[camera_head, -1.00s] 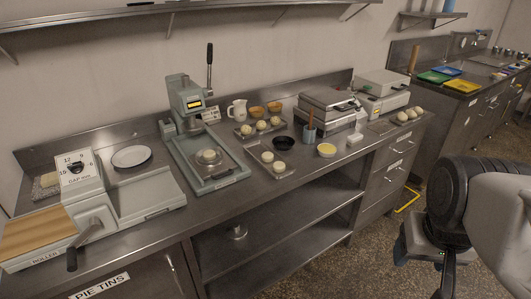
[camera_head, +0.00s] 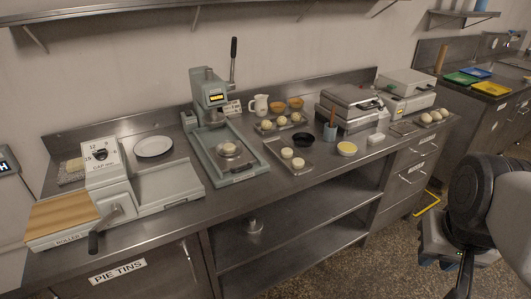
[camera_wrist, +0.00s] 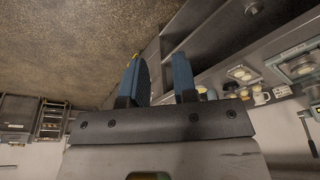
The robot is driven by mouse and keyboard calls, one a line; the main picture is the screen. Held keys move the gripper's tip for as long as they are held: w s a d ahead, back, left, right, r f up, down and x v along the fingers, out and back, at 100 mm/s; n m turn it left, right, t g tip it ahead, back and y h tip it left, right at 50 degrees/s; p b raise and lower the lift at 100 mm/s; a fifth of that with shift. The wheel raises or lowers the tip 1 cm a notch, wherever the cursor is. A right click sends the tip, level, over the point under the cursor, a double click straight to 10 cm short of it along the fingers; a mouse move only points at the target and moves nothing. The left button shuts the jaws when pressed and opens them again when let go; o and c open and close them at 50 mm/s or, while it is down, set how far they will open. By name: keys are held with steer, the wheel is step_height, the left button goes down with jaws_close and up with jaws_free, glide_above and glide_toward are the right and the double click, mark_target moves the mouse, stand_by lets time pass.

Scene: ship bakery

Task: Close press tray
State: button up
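The press (camera_head: 208,98) stands on the steel counter left of the middle, a pale green machine with a black-knobbed lever (camera_head: 233,62) pointing up. Its press tray (camera_head: 251,166) extends forward from under the press head toward the counter's front edge. A round plate with a pale dough piece (camera_head: 229,149) sits on the tray, in front of the head. My gripper is at the right edge of the head view, away from the counter and far from the press. In the wrist view my gripper (camera_wrist: 158,78) shows two blue fingers apart with nothing between them.
Open floor (camera_head: 385,250) lies in front.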

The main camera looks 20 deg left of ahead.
steer(key=w+a, duration=0.2)
steer(key=w, duration=0.1)
steer(key=w+a+y, duration=0.1)
steer(key=w+a, duration=0.1)
steer(key=w+a+y, duration=0.1)
steer(key=w+a, duration=0.1)
steer(key=w, duration=0.1)
steer(key=shift+w+a+m, duration=0.3)
steer(key=shift+m, duration=0.1)
jaws_close()
steer(key=w+a+f+m+y, duration=0.2)
steer(key=w+a+f, duration=0.3)
steer(key=w+a, duration=0.6)
steer(key=w+a+f+m+t+y, duration=0.1)
steer(key=w+a+f+m+y, duration=0.2)
steer(key=w+a, duration=0.9)
steer(key=a+f, duration=0.2)
steer(key=a, duration=0.3)
steer(key=shift+w+a+f+m+t, duration=0.2)
steer(key=shift+w+f+m+t, duration=0.1)
steer(key=shift+f, duration=0.1)
